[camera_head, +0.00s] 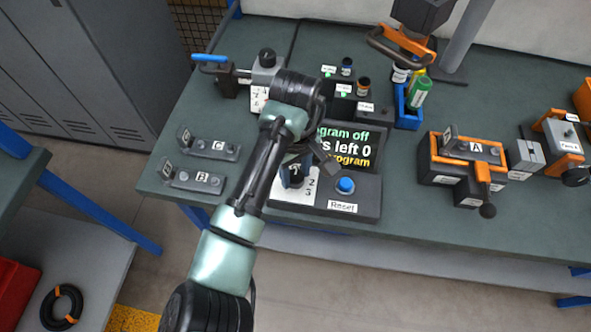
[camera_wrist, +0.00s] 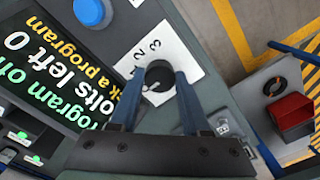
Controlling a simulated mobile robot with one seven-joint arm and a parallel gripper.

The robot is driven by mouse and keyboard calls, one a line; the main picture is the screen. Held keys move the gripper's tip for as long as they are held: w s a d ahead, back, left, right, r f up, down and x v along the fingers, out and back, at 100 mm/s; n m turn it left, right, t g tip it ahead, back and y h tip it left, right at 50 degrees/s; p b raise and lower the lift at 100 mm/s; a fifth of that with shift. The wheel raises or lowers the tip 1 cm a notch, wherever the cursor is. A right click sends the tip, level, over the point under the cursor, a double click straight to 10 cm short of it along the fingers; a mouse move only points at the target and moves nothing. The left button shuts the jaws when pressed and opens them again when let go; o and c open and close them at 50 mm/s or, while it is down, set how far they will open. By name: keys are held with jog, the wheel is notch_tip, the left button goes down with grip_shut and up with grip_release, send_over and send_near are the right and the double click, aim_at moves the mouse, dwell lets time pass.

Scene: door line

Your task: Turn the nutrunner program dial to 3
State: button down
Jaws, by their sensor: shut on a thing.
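The program dial (camera_wrist: 158,73) is a round black knob on a white plate (camera_wrist: 172,40) with the numbers 2 and 3 showing in the wrist view. My gripper (camera_wrist: 157,83) has its two blue fingers on either side of the dial and is shut on it. In the head view my gripper (camera_head: 295,176) is over the white plate (camera_head: 310,187), and my arm hides part of the plate. The screen (camera_head: 345,146) reads program off, bolts left 0. I cannot tell clearly which number the dial points at.
A blue reset button (camera_head: 345,185) is just right of the dial. Brackets marked C (camera_head: 218,147) and B (camera_head: 200,180) lie at left. An orange fixture with bracket A (camera_head: 475,148) stands at right.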

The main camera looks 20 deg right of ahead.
jog(key=shift+r+p, duration=0.15)
jog(key=shift+p, duration=0.2)
jog(key=m+p, duration=0.1)
jog(key=p, duration=0.2)
jog(key=shift+s+r, duration=0.1)
jog(key=shift+r, duration=0.1)
jog(key=m+p, duration=0.1)
jog(key=p, duration=0.2)
jog(key=shift+m, duration=0.4)
jog(key=m+p, duration=0.1)
jog(key=m, duration=0.1)
jog(key=shift+f+m+p, duration=0.2)
jog(key=shift+m+p, duration=0.2)
jog(key=m+p, duration=0.2)
jog(key=m, duration=0.3)
jog(key=m+p, duration=0.1)
jog(key=m, duration=0.5)
jog(key=shift+m+p, duration=0.3)
jog(key=shift+p, duration=0.05)
jog(key=m, duration=0.3)
jog(key=m+p, duration=0.1)
jog(key=m, duration=0.2)
jog(key=shift+w+f+m, duration=0.1)
jog(key=shift+w+m, duration=0.1)
jog(key=shift+m, duration=0.1)
